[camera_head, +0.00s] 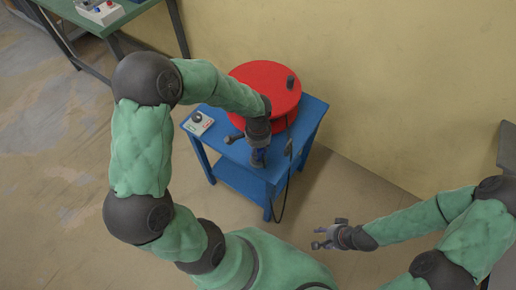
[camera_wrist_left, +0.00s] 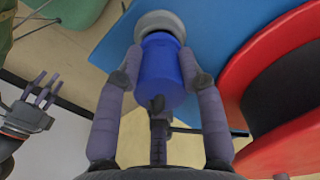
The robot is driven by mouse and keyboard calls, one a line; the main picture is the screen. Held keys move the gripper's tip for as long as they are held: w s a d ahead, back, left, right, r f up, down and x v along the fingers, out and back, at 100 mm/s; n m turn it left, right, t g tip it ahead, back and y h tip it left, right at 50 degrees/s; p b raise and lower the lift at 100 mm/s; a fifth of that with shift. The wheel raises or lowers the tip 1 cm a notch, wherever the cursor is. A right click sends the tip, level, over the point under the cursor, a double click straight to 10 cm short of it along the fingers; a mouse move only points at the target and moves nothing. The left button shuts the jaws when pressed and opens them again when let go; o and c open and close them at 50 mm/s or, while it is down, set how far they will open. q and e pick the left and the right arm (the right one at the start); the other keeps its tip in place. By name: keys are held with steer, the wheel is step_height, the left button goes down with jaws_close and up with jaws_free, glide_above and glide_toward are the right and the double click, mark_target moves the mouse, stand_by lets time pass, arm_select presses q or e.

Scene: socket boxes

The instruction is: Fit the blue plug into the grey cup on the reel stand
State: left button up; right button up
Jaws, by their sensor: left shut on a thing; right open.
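My left gripper (camera_head: 258,156) is over the front part of the blue reel stand (camera_head: 228,145), shut on the blue plug (camera_wrist_left: 160,68). In the left wrist view the plug sits between its two fingers. The plug's far end meets or overlaps a grey round rim (camera_wrist_left: 155,22), which looks like the grey cup; I cannot tell whether the plug is inside it. In the head view the plug is mostly hidden by the gripper. My right gripper (camera_head: 328,236) is open and empty, low and right of the stand; it also shows in the left wrist view (camera_wrist_left: 38,98).
A red reel (camera_head: 264,84) with a black knob stands on the back of the stand, close to my left forearm. A small white box with a dial (camera_head: 198,121) sits at the stand's left corner. A dark cord (camera_head: 284,198) hangs at the right side. A green table (camera_head: 85,20) stands back left.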

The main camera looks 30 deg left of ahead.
arm_select(q)
steer(key=shift+f, duration=0.15)
steer(key=shift+f+b, duration=0.45)
steer(key=o, duration=1.2)
steer(key=shift+o, duration=0.2)
step_height(320, 180, up, 12)
steer(key=shift+f, duration=0.15)
step_height(320, 180, up, 7)
steer(key=p, duration=0.6)
